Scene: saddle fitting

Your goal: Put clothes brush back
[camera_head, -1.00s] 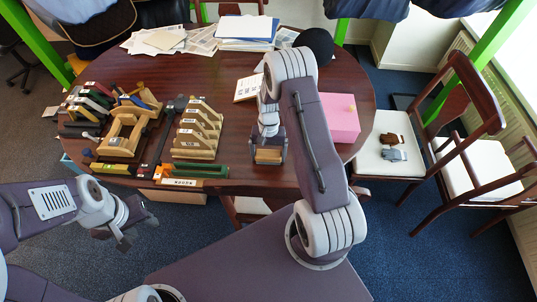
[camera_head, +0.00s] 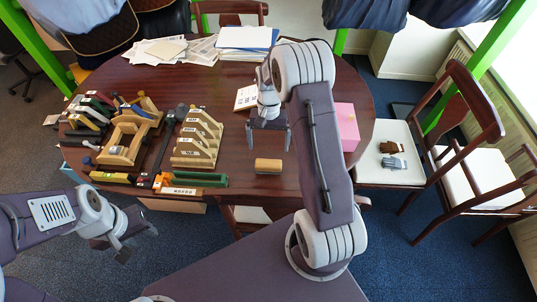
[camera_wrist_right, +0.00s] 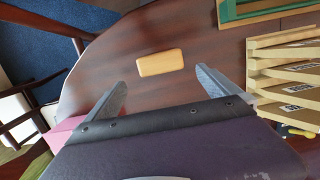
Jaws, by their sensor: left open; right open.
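The clothes brush (camera_head: 268,166), a small block with a light wooden back, lies on the round dark wooden table (camera_head: 235,178) near its front edge. It also shows in the right wrist view (camera_wrist_right: 160,62), lying flat and apart from the fingers. My right gripper (camera_head: 269,146) is open and empty above the table, a little behind the brush in the head view; its spread fingers show in the right wrist view (camera_wrist_right: 160,85). My left gripper (camera_head: 136,242) is open and empty, off the table's front left side.
Wooden stepped racks (camera_head: 197,140) and a wooden frame (camera_head: 128,135) stand on the left of the table, with a green bar (camera_head: 203,180) at the front edge. A pink box (camera_head: 346,126) stands on the right. Papers (camera_head: 247,38) lie at the back. Table around the brush is clear.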

